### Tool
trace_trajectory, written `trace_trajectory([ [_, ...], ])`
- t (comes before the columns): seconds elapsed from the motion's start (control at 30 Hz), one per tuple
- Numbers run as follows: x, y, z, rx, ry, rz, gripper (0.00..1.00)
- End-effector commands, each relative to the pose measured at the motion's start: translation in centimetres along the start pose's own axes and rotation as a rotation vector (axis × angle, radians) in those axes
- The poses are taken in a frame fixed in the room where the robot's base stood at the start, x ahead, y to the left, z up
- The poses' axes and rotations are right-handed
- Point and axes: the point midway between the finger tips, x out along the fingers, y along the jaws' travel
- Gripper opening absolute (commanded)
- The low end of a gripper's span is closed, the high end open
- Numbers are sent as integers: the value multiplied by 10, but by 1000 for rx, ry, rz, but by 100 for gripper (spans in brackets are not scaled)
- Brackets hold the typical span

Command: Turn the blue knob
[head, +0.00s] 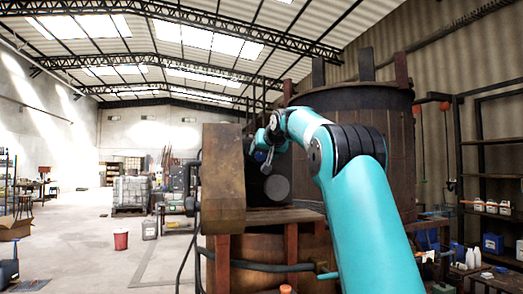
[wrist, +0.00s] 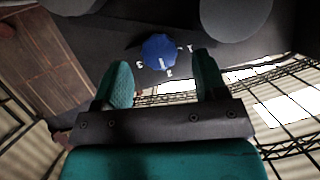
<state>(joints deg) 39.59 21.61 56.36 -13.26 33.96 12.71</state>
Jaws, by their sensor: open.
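The blue knob (wrist: 160,51) is round, with a pale mark on its face, on a dark panel (wrist: 110,40) with small white markings around it. In the wrist view it shows between and beyond the tips of my gripper (wrist: 163,64). The two teal fingers are apart, with nothing between them; I cannot tell how far off the knob is. In the head view my gripper (head: 264,158) is at the dark panel (head: 297,188) of a box on the vat. A small blue patch shows there, partly hidden by my arm.
A grey disc (wrist: 236,14) sits on the panel near the knob; a grey disc also shows in the head view (head: 277,188). A brown side plate (head: 222,180) stands left of the panel. The large vat (head: 350,105) rises behind my arm.

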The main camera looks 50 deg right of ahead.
Motion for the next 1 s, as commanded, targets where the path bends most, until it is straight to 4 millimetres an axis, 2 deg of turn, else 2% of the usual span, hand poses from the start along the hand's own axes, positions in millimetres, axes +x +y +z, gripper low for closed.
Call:
trace_trajectory([
  [0.2,25,0,-2,-1,0,0,66],
  [0.57,31,2,0,0,1,2,66],
  [0.8,30,2,0,0,1,1,16],
  [1.0,30,2,0,-7,1,5,16],
])
